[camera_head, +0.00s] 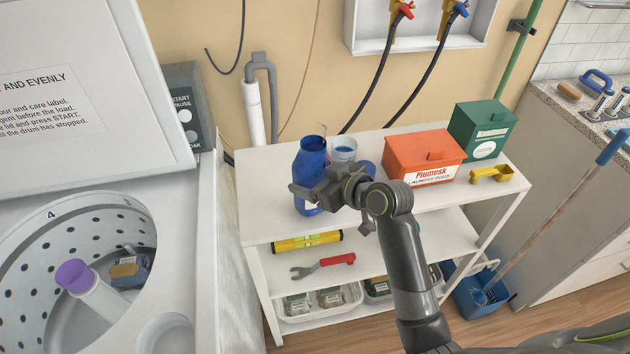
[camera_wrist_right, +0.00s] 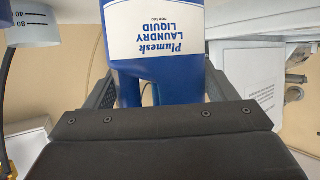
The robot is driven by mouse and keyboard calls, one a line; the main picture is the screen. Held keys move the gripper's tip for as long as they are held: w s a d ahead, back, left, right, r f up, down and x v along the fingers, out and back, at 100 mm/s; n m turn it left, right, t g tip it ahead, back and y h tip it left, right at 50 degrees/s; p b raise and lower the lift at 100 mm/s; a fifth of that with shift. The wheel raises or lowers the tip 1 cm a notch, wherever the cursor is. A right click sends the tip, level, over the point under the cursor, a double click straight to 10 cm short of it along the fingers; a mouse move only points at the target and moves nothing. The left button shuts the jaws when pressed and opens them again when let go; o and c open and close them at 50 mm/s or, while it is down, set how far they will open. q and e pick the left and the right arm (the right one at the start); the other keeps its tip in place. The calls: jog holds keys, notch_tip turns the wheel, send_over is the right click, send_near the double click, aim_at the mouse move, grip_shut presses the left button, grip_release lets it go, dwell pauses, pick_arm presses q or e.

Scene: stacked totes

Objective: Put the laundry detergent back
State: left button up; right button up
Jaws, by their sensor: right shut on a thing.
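The laundry detergent is a blue bottle (camera_head: 312,150) at the left of the white shelf unit's top (camera_head: 268,220). Its neck looks open. The bottle's white "Plumesk Laundry Liquid" label faces the camera in the right wrist view (camera_wrist_right: 160,35). My left gripper is not in view.
A clear cup with blue in it (camera_head: 344,148) stands close behind the bottle. The open washer (camera_head: 140,215) is on the left. A level and wrench lie below.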

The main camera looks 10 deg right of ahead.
jog(key=shift+f, duration=0.5)
jog(key=shift+f, duration=0.15)
jog(key=o, duration=1.8)
jog(key=shift+s+f, duration=0.1)
jog(key=shift+o, duration=0.2)
jog(key=shift+r, duration=0.2)
jog(key=shift+s+d, duration=0.2)
jog(key=v, duration=1.1)
jog(key=shift+s+b, duration=0.15)
jog(key=shift+b, duration=0.2)
jog(key=shift+d, duration=0.1)
